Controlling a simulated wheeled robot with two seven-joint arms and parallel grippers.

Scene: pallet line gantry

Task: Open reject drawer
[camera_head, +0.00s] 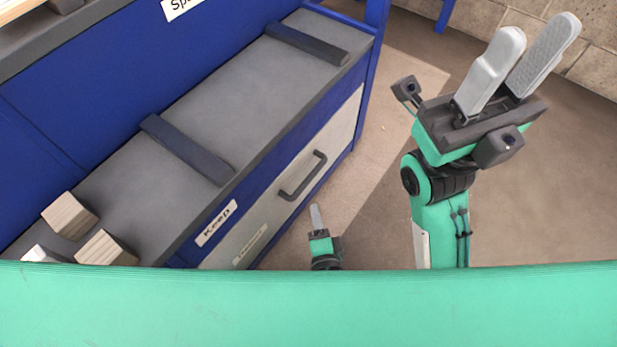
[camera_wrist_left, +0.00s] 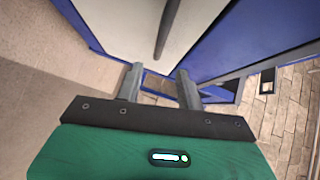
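The drawer has a pale grey front (camera_head: 325,145) set in the blue bench and appears closed. Its dark bar handle (camera_head: 303,176) also shows in the left wrist view (camera_wrist_left: 168,25). A small label (camera_head: 250,245) on the drawer front is too small to read surely. My left gripper (camera_head: 316,216) is just in front of the drawer, below and apart from the handle. In the left wrist view its fingers (camera_wrist_left: 158,85) are apart and empty, with the handle beyond them. My right gripper (camera_head: 540,45) is raised at the right, open and empty, far from the drawer.
The grey bench top (camera_head: 215,115) carries two dark bars (camera_head: 187,149) and several wooden blocks (camera_head: 70,216) at its near left. A "Keep" label (camera_head: 216,223) is on the blue edge. Open floor (camera_head: 375,160) lies right of the bench; a block wall stands behind.

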